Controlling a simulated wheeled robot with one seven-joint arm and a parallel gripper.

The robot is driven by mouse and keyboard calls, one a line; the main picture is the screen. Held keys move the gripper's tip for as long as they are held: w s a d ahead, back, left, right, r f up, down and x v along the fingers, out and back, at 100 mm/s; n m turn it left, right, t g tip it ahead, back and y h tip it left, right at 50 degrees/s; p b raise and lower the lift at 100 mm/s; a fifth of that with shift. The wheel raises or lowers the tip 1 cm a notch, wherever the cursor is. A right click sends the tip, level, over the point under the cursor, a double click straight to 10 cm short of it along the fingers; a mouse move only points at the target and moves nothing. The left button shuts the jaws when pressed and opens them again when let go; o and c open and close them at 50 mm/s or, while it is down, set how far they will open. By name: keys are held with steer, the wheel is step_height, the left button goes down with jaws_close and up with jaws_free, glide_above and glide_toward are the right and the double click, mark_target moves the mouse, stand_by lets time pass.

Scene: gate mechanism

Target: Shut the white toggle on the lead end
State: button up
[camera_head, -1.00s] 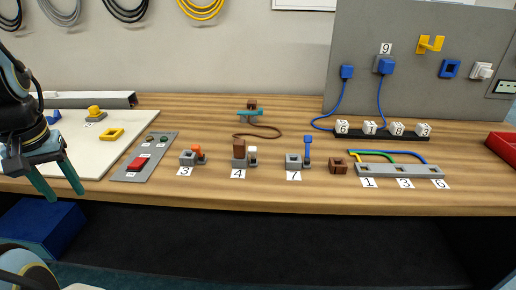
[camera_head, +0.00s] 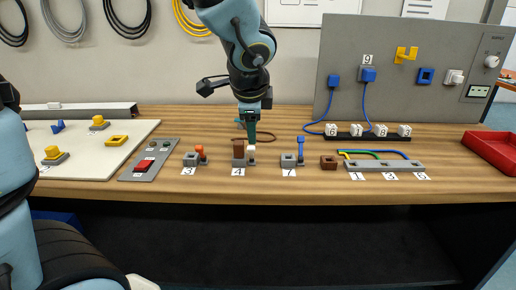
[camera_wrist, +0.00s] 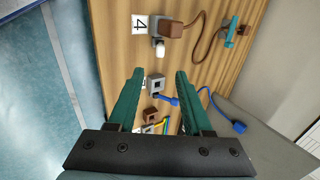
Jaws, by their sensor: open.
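The white toggle (camera_head: 251,153) stands at the grey base marked 4, beside the brown block (camera_head: 238,153). It also shows near the top of the wrist view (camera_wrist: 158,46), close to the brown block (camera_wrist: 171,28). A brown lead (camera_wrist: 203,50) runs from near the block towards a teal piece (camera_wrist: 230,38). My gripper (camera_head: 251,142) appears over station 4 in the head view and partly hides that area. In the wrist view my gripper (camera_wrist: 157,74) is open, its two teal fingers apart with nothing held. The toggle lies beyond the fingertips there.
Left of station 4 is an orange toggle (camera_head: 200,152). Right of it is a blue toggle (camera_head: 300,148) on the base marked 7, also seen between my fingers (camera_wrist: 172,100). A loose-looking brown block (camera_head: 328,162) and a grey socket strip (camera_head: 384,166) lie farther right.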

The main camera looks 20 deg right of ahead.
mark_target(253, 147)
steer(key=b+x, duration=0.2)
steer(key=x, duration=0.7)
steer(key=shift+a, duration=0.1)
steer(key=shift+c, duration=0.2)
jaws_close()
